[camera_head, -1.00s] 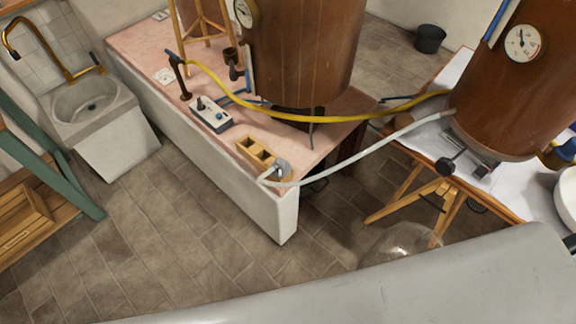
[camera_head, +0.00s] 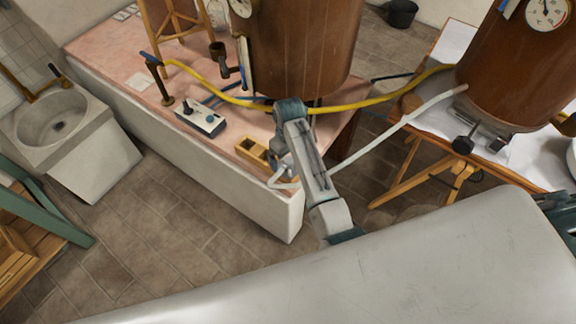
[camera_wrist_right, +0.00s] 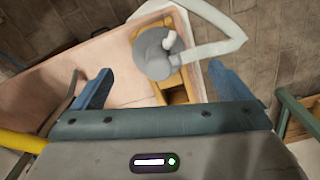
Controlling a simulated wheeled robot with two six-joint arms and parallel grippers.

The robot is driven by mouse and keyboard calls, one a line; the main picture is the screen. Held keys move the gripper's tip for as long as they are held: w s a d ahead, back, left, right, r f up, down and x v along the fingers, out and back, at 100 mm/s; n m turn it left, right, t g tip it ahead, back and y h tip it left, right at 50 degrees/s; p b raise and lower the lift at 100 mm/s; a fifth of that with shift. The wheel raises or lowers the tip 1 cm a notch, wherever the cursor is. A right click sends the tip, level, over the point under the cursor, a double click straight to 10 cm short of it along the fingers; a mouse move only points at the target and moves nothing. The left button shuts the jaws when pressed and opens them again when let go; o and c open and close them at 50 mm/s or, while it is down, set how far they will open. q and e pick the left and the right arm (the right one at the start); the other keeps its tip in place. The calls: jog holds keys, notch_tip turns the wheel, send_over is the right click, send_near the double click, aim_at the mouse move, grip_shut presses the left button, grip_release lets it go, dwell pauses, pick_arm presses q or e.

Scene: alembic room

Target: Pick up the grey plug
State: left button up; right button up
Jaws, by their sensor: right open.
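The grey plug (camera_wrist_right: 157,56) is a round grey piece with a pale hose (camera_wrist_right: 215,30) running from it. In the right wrist view it sits on a small wooden holder (camera_wrist_right: 177,97) at the bench corner. My right gripper (camera_wrist_right: 160,72) is open, with one blue finger to each side and the plug between and ahead of them. I cannot tell the remaining gap in depth. In the head view the right gripper (camera_head: 281,147) hangs over the holder (camera_head: 250,148) and largely hides the plug. My left gripper is not in view.
The pink-topped bench (camera_head: 150,95) carries a control box (camera_head: 203,120) and a large copper vessel (camera_head: 300,50). A yellow hose (camera_head: 390,104) crosses behind my right arm, and the white hose (camera_head: 400,125) runs right to another copper vessel (camera_head: 510,75). A sink (camera_head: 55,125) stands left.

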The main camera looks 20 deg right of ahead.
aim_at(288, 167)
jog(key=f, duration=0.8)
jog(key=shift+w+f+p, duration=0.1)
jog(key=shift+w+p, duration=0.25)
jog(key=shift+w, duration=0.05)
jog(key=shift+c, duration=0.5)
jog(key=c, duration=1)
